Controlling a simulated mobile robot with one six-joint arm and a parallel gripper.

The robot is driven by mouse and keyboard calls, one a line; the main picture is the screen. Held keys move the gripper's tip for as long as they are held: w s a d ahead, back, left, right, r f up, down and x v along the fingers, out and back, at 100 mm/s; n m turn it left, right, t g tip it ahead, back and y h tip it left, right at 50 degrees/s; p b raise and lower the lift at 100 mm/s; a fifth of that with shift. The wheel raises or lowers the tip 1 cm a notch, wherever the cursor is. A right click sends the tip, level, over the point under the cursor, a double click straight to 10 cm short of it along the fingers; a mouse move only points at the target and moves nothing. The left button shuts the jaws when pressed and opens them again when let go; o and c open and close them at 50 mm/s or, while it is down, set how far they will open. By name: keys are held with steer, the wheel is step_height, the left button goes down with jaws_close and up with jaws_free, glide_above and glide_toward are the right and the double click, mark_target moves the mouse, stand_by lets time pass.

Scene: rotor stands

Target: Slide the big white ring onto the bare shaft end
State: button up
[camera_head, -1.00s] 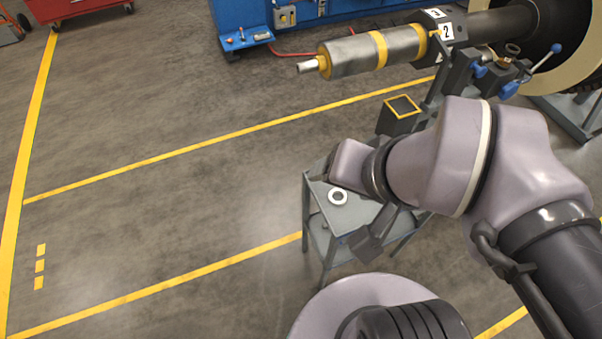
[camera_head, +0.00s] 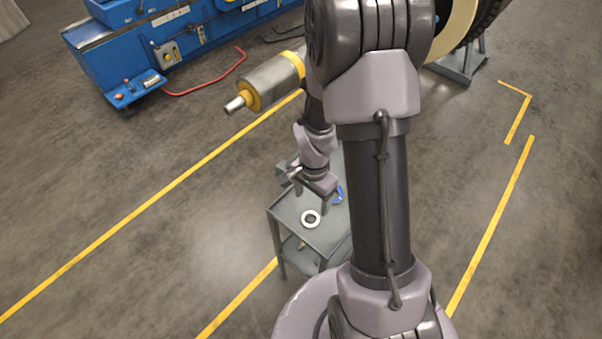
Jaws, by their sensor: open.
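The white ring (camera_head: 311,219) lies flat on the top of a small grey cart (camera_head: 284,213), near its front left part. A bare metal shaft end (camera_head: 235,105) sticks out to the left from a grey roller with yellow bands (camera_head: 266,84), which is raised above the floor. My gripper (camera_head: 312,194) hangs over the cart, just behind and above the ring. Its jaws are open and empty, and it looks apart from the ring. My arm hides the roller's right part.
A blue object (camera_head: 338,195) lies on the cart top to the right, partly hidden by my gripper. A blue machine (camera_head: 150,50) stands at the back left, with a red hose (camera_head: 205,85) on the floor. The floor left of the cart is clear.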

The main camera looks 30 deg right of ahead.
mark_target(310, 221)
step_height(310, 221, down, 10)
steer(key=b, duration=0.8)
steer(key=shift+a, duration=0.1)
steer(key=shift+r, duration=0.1)
